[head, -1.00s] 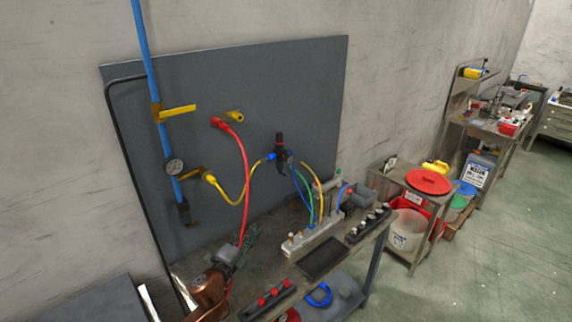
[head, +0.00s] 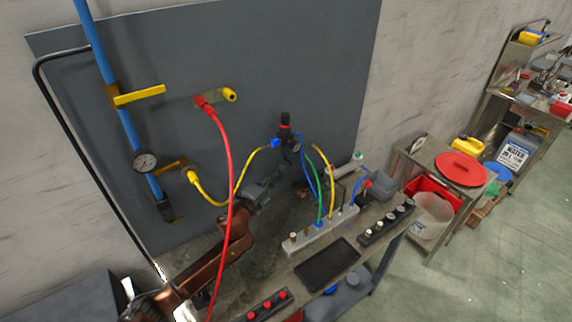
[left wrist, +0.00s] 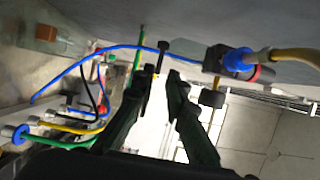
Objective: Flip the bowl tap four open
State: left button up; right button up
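The black regulator (head: 285,130) with a red-banded knob is on the grey wall panel, with a blue fitting on its left and a small gauge. It appears in the left wrist view (left wrist: 240,68) at the upper right. I cannot make out with certainty which part is bowl tap four; a small dark stem (left wrist: 162,48) shows just beyond my fingertips. My left gripper (head: 280,177) is below the regulator. In the left wrist view its two fingers (left wrist: 160,78) are apart, with nothing clearly held. My right gripper is not in view.
A red hose (head: 229,160) hangs in front of my left arm. A yellow hose (head: 237,187) runs to the regulator. Blue, green and yellow tubes drop to a pale manifold (head: 320,235) on the bench. A yellow lever (head: 140,95) and a gauge (head: 145,160) sit on the blue pipe.

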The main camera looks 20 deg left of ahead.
aim_at(288, 161)
pick_arm(q)
jog(key=x, duration=0.5)
jog(key=shift+s+d, duration=0.1)
jog(key=shift+d, duration=0.05)
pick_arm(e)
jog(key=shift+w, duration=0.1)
pick_arm(q)
jog(key=shift+f, duration=0.1)
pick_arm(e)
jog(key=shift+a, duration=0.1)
pick_arm(q)
grip_shut()
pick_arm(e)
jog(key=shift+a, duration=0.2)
